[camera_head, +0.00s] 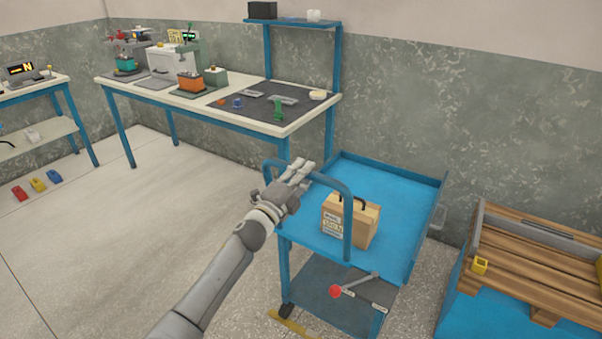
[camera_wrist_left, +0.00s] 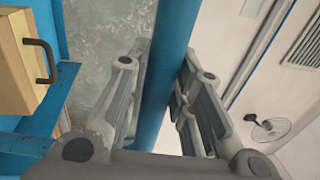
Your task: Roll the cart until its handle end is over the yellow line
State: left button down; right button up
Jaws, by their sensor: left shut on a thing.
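The blue cart (camera_head: 408,188) stands right of centre in the head view, with a raised tray on top and a dark lower shelf (camera_head: 318,295). Its tubular handle (camera_head: 347,225) rises at the near left end. My left gripper (camera_head: 293,180) is shut on the top bar of this handle. In the left wrist view the blue bar (camera_wrist_left: 170,60) runs between the two fingers (camera_wrist_left: 162,100). A short piece of the yellow line (camera_head: 292,325) shows on the floor beside the cart's near wheel (camera_head: 287,310). I cannot tell how far the line runs under the cart. My right gripper is not in view.
A tan box (camera_head: 364,228) with a dark handle stands on the cart tray. A red-knobbed lever (camera_head: 335,291) sits low on the cart. A wooden pallet (camera_head: 545,255) on a blue base stands close at right. A workbench (camera_head: 190,98) stands behind left.

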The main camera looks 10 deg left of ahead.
pick_arm(q)
jog(key=shift+f, duration=0.1)
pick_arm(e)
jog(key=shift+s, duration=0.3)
pick_arm(q)
jog(key=c, duration=1.3)
grip_release()
jog(key=shift+o, duration=0.2)
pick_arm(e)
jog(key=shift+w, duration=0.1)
pick_arm(q)
jog(key=shift+s+a, duration=0.1)
jog(key=shift+s, duration=0.05)
jog(key=v, duration=1.1)
jog(key=shift+s, duration=0.4)
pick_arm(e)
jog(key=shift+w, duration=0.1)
pick_arm(q)
jog(key=shift+a+f, duration=0.1)
